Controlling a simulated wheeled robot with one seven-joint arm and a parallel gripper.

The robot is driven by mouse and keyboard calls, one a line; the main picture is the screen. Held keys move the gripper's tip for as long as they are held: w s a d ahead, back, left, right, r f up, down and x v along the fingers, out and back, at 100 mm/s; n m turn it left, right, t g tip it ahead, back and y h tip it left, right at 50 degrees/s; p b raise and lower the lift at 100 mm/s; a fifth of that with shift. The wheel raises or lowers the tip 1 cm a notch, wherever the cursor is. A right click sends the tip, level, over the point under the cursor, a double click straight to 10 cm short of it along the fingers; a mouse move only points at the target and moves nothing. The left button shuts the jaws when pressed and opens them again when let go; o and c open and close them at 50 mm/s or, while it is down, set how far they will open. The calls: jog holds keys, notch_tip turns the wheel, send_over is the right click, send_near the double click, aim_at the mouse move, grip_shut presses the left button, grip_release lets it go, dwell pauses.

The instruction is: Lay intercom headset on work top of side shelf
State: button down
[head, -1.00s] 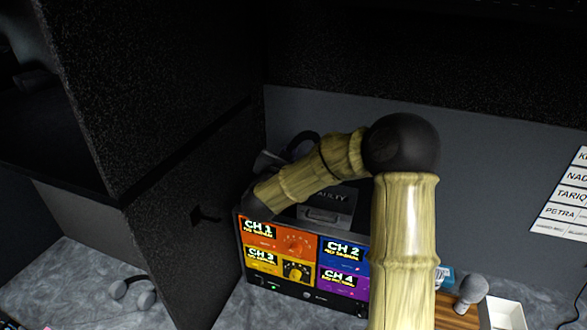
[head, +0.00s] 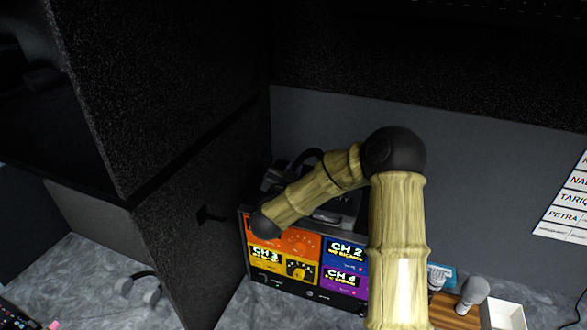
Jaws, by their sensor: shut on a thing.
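My gripper (head: 278,178) is behind my forearm, above the channel monitor, and mostly hidden. It is shut on a dark intercom headset; the headset's curved band (head: 308,153) shows above the forearm, and the rest is dark or covered. Whether the headset touches anything below it cannot be told. Another grey headset (head: 150,291) lies on a grey mottled work top (head: 90,265) at the left, beyond a black partition. I cannot tell for certain which surface is the side shelf.
The channel monitor (head: 285,268) stands below my forearm, right of the black partition (head: 200,190). A microphone (head: 472,293) and a white open box (head: 505,315) are at lower right. A name list (head: 568,205) hangs on the grey wall. The left work top has bare room around its headset.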

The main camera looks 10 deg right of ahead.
jog(key=shift+f, duration=0.15)
jog(key=c, duration=1.5)
grip_release()
jog(key=shift+r, duration=0.25)
jog(key=shift+s+a+f+b, duration=0.15)
jog(key=shift+s+b, duration=0.1)
jog(key=shift+b, duration=0.05)
jog(key=b+v, duration=0.6)
jog(key=v, duration=0.5)
jog(key=shift+s+a, duration=0.15)
jog(key=shift+s, duration=0.1)
